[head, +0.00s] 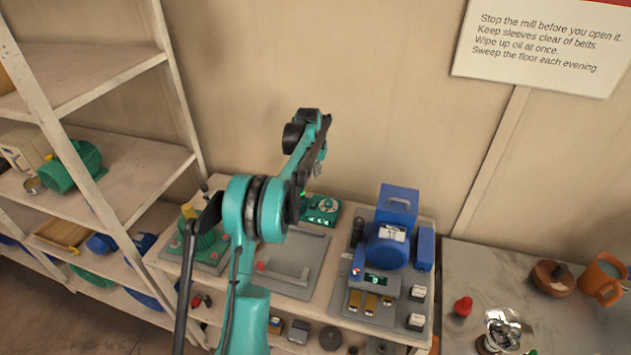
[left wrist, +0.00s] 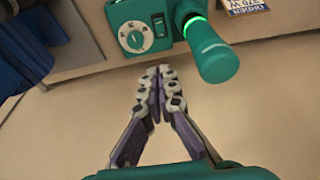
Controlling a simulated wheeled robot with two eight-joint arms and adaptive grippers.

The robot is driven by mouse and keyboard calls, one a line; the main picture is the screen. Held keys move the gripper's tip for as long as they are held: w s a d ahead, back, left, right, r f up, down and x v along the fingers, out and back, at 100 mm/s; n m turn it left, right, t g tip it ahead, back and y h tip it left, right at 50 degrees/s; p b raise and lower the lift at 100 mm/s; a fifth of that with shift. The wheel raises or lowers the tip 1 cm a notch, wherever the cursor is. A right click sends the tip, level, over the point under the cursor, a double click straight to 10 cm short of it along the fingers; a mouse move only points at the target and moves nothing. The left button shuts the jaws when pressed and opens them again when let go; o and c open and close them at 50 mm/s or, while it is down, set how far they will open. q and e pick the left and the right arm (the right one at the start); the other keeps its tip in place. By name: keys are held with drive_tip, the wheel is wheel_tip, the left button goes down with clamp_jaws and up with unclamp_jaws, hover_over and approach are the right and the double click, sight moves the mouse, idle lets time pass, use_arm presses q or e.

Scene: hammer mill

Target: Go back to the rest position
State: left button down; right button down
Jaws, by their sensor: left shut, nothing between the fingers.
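My left arm rises through the middle of the head view, and my left gripper (head: 318,166) hangs at its far end, in front of the back wall and above the bench. In the left wrist view the two fingers of the left gripper (left wrist: 160,82) meet at their tips, with nothing between them. A green box with a white dial (left wrist: 138,36) and a green cylinder with a glowing ring (left wrist: 212,52) lie beyond the fingertips, apart from them as far as I can tell. My right gripper is in neither view.
The bench (head: 338,252) carries a blue machine (head: 388,245), the green dial box (head: 321,209) and a green machine (head: 203,243). Shelves (head: 120,185) with a green motor (head: 72,166) stand left. A grey table (head: 560,325) with an orange mug (head: 601,280) stands right.

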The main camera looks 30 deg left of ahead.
use_arm(q)
drive_tip(key=shift+r, duration=0.7)
drive_tip(key=shift+a+f, duration=0.1)
drive_tip(key=s+d+r+m+t+b, duration=0.15)
drive_tip(key=s+d+r+b, duration=0.4)
drive_tip(key=s+d, duration=1)
drive_tip(key=s+d+f+b, duration=0.1)
drive_tip(key=s+d+f, duration=0.2)
drive_tip(key=s, duration=0.4)
drive_tip(key=s+d+f+t, duration=0.1)
drive_tip(key=s+d+f, duration=0.2)
drive_tip(key=s, duration=0.4)
drive_tip(key=s+d+f+m+t+b, duration=0.1)
drive_tip(key=s+d+f, duration=0.2)
drive_tip(key=s, duration=0.4)
drive_tip(key=shift+d+h+b, duration=0.3)
drive_tip(key=shift+d+h, duration=0.1)
drive_tip(key=shift+d, duration=0.4)
